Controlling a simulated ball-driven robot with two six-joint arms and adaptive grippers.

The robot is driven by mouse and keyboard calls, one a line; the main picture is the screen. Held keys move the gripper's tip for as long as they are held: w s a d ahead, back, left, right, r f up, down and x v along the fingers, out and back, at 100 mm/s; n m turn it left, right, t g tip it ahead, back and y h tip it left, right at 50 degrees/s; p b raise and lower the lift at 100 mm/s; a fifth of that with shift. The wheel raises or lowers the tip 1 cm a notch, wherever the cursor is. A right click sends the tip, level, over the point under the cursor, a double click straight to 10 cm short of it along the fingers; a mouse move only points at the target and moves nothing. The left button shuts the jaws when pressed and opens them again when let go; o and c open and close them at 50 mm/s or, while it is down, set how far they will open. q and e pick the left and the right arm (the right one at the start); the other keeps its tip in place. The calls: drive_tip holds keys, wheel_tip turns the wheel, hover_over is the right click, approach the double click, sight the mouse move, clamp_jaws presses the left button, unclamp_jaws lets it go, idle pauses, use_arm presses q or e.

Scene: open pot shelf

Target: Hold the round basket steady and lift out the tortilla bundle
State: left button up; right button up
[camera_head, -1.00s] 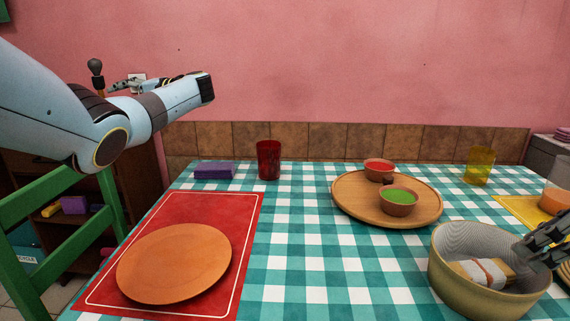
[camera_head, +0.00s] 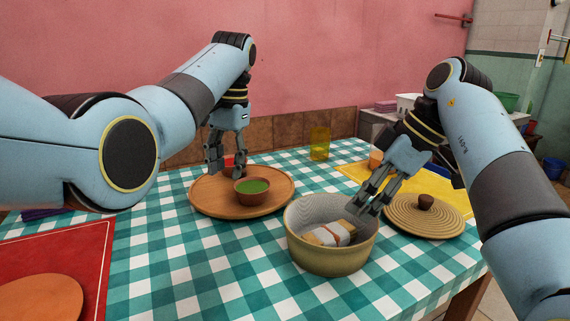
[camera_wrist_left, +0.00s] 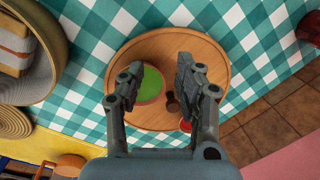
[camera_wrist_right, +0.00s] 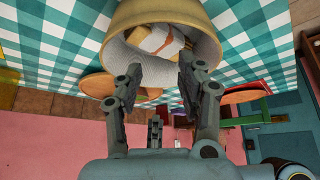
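The round basket (camera_head: 322,262) stands on the checked cloth with its top open. The tortilla bundle (camera_head: 332,234), pale cloth with a reddish-brown band, lies inside; it also shows in the right wrist view (camera_wrist_right: 160,40). My right gripper (camera_head: 368,208) is at the basket's right rim, its fingers open; in the right wrist view the open fingers (camera_wrist_right: 152,75) point at the basket mouth, with nothing between them. My left gripper (camera_head: 226,172) is above the wooden board, left of and behind the basket. In the left wrist view its fingers (camera_wrist_left: 160,75) are open and empty.
The round wooden board (camera_head: 215,205) holds a bowl of green salsa (camera_head: 252,190) and a red one partly hidden. The woven lid (camera_head: 420,222) lies right of the basket. A yellow cup (camera_head: 320,144) stands behind. Cloth in front of the basket is clear.

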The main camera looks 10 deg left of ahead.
sight(293, 202)
use_arm(q)
drive_tip(key=s+d+r+m+h, duration=0.1)
drive_tip(key=s+d+m+h, duration=0.15)
drive_tip(key=d, duration=1.05)
drive_tip(key=f, duration=0.3)
drive_tip(key=d+f, duration=0.1)
drive_tip(key=f, duration=0.6)
drive_tip(key=shift+d+f, duration=0.1)
drive_tip(key=shift+d, duration=0.05)
clamp_jaws()
